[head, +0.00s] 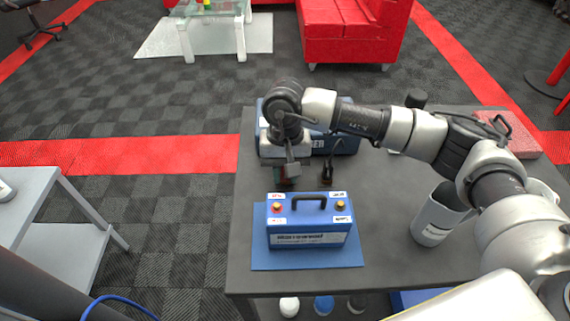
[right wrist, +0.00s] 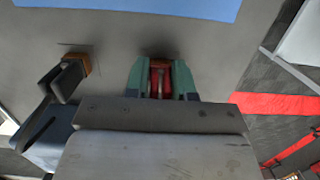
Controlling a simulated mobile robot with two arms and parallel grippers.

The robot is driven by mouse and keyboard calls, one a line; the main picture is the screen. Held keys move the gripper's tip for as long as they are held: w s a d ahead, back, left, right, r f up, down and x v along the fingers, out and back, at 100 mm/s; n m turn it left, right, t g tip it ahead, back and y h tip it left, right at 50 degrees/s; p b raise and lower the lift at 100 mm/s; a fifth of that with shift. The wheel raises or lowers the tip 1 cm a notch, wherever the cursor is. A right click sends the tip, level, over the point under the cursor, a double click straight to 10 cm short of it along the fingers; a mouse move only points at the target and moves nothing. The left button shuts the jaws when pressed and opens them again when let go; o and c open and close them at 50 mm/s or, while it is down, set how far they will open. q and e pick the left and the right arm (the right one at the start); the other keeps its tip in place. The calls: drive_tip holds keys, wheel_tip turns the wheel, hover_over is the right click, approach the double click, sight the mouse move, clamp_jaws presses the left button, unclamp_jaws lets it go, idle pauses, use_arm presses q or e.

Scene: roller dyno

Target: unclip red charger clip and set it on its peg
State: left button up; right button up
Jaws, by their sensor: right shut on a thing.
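My right gripper (head: 284,178) is behind the battery, pointing down beside the blue charger (head: 345,143). In the right wrist view its teal fingers (right wrist: 160,82) are shut on the red charger clip (right wrist: 160,76). In the head view the clip is mostly hidden by the gripper. The blue battery (head: 312,240) stands upright on a blue mat (head: 262,262), with a red terminal at its left and no clip on it. The black clip (head: 327,173) is at the charger's front, right of my gripper; it also shows in the right wrist view (right wrist: 65,80). The red clip's peg cannot be made out. My left gripper is out of view.
A grey bin (head: 437,218) stands right of the battery on the dark table (head: 385,250). A red box (head: 510,138) lies at the back right. Several bottles are below the table's front edge. A grey side table (head: 30,195) is at the left.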

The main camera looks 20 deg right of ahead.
drive_tip(key=o, duration=1)
drive_tip(key=shift+r, duration=0.1)
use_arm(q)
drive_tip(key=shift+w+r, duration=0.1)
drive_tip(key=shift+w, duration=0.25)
use_arm(e)
drive_tip(key=r, duration=0.3)
drive_tip(key=w+r, duration=0.1)
drive_tip(key=r, duration=0.6)
drive_tip(key=shift+w+d+r, duration=0.25)
drive_tip(key=shift+w+d, duration=0.1)
